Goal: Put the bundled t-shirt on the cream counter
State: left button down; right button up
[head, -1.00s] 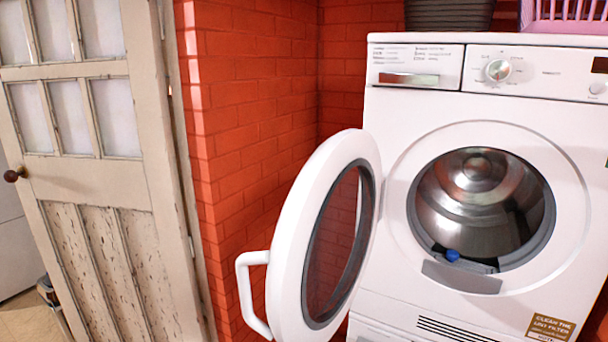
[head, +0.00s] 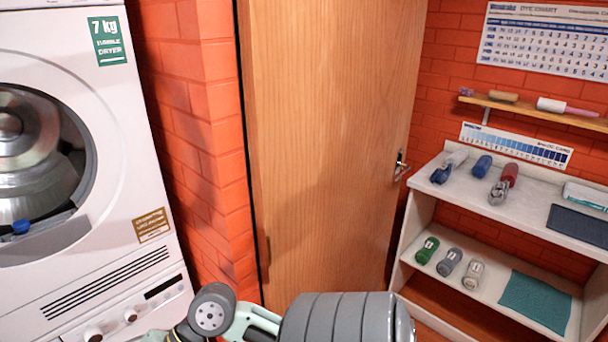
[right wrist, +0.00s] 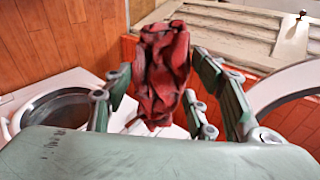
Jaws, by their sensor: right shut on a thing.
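The bundled t-shirt (right wrist: 163,72) is a crumpled dark red cloth. In the right wrist view it stands upright between the fingers of my right gripper (right wrist: 162,85), which is shut on it. In the head view, part of my right arm shows at the bottom, but neither the gripper nor the shirt can be seen. The cream counter (head: 530,190) is at the right in the head view, a pale top above a lower shelf, against the red brick wall. My left gripper is not in view.
A wooden door (head: 325,140) is left of the counter. The white dryer (head: 110,170) is far left.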

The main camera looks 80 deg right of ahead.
aim_at(519, 210)
jog(key=l+z, duration=1.4)
jog(key=i+l+z, duration=0.15)
jog(key=l+z, duration=0.15)
jog(key=z, duration=0.15)
jog(key=i+l+z, duration=0.15)
jog(key=l+z, duration=0.15)
jog(key=z, duration=0.2)
jog(key=i+l+z, duration=0.25)
jog(key=z, duration=0.2)
jog(key=i+l+z, duration=0.15)
jog(key=i+z, duration=0.15)
jog(key=z, duration=0.15)
